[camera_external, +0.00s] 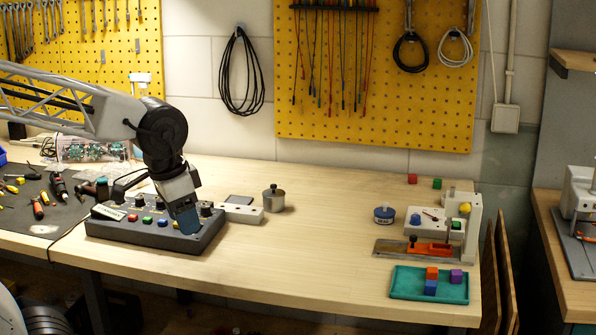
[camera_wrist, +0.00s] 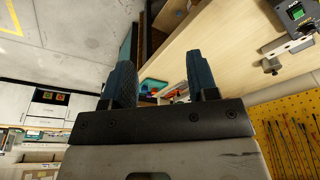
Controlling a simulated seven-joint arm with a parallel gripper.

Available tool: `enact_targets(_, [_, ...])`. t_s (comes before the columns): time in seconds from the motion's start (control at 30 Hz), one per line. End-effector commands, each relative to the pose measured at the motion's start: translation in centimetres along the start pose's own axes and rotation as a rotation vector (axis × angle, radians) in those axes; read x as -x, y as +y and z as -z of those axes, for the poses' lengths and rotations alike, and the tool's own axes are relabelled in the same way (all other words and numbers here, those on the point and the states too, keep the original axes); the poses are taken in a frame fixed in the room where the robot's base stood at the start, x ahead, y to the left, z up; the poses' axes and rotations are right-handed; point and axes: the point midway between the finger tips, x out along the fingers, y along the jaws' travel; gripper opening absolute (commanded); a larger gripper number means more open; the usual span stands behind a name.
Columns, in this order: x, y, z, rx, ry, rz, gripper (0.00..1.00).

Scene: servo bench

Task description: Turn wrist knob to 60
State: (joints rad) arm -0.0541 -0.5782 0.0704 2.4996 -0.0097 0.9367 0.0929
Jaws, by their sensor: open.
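A dark control box (camera_external: 150,238) stands on the left part of the bench in the external view. It has a row of dark knobs along its back and several coloured buttons in front. The labels are too small to read, so I cannot tell which knob is the wrist knob or its setting. My gripper (camera_external: 187,221) points down over the right part of the box and hides some of its top. I cannot tell whether it touches the box. In the wrist view my gripper (camera_wrist: 162,86) has its two blue fingers apart, with nothing held between them.
Right of the box are a pale block with holes (camera_external: 241,214) and a metal cylinder (camera_external: 273,199). A dark mat with tools (camera_external: 40,205) lies left. A teal tray (camera_external: 405,285) with coloured cubes is at the far right. The middle of the bench is clear.

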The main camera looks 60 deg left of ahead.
Motion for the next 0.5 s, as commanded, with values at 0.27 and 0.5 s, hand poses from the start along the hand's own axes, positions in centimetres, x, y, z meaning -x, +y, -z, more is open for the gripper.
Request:
enact_targets(0.27, [-1.0,-4.9,4.3,-0.023,-0.042,0.018,0.54])
enact_targets(0.5, [-2.2,-10.2,7.5,-0.049,-0.078,0.026,0.54])
